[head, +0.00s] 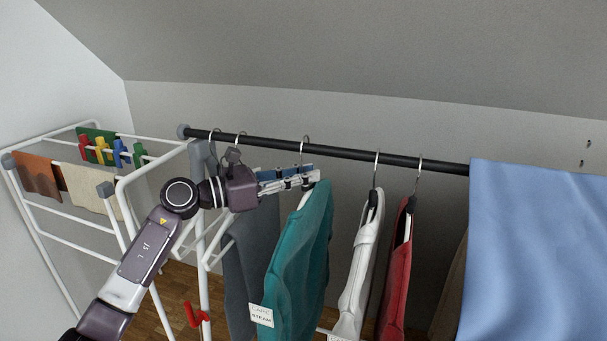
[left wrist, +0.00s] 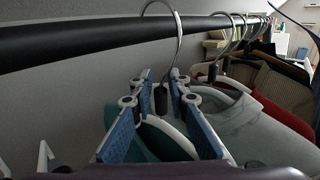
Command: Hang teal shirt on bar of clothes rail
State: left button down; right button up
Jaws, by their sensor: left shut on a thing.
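The teal shirt (head: 299,255) hangs from a hanger with a metal hook (head: 305,141), with a white tag at its lower left. My left gripper (head: 308,179) is shut on the hanger's neck, just above the shirt's shoulders. The black bar (head: 265,144) of the clothes rail runs across above the gripper. In the left wrist view the hook (left wrist: 180,40) arches over the bar (left wrist: 85,42), with the blue-padded fingers (left wrist: 160,95) on either side of the hanger's dark neck. Whether the hook rests its weight on the bar cannot be told. My right gripper is not in view.
A grey garment (head: 250,255) hangs left of the teal shirt; a white one (head: 358,265) and a red one (head: 396,270) hang to the right. A blue cloth (head: 530,250) drapes over the bar's right part. A white drying rack (head: 60,235) stands at left.

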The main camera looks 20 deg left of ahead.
pick_arm(q)
jog(key=shift+f, duration=0.1)
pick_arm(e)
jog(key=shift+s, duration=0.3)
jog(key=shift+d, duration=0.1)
pick_arm(q)
jog(key=c, duration=1.8)
grip_release()
jog(key=shift+o, duration=0.2)
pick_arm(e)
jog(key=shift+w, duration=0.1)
pick_arm(q)
jog(key=shift+f, duration=0.1)
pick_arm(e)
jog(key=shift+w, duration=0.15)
pick_arm(q)
jog(key=v, duration=1.2)
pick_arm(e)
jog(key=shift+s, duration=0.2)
